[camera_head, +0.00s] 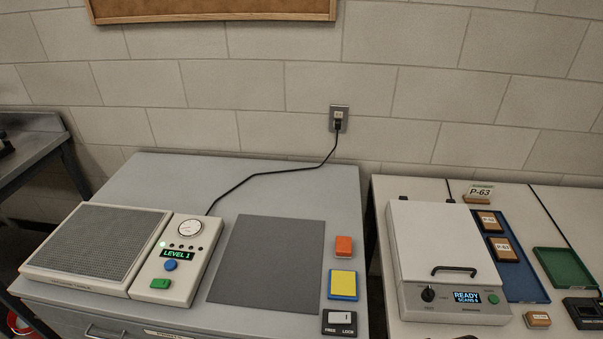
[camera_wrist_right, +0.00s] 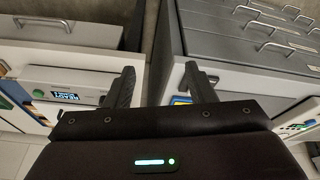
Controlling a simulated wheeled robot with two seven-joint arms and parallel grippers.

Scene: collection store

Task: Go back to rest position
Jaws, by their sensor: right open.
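My right gripper (camera_wrist_right: 160,78) shows in the right wrist view with its two dark fingers apart and nothing between them. It hangs before the gap between the two cabinets, clear of the things on top. My left gripper is in neither view.
A grey cabinet (camera_head: 270,183) bears a device reading LEVEL 1 (camera_head: 178,253), a dark mat (camera_head: 268,262) and small blocks. A narrow gap separates it from a pale bench (camera_head: 525,200) with a scanner reading READY (camera_head: 448,252), and blue (camera_head: 524,287) and green (camera_head: 563,266) trays.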

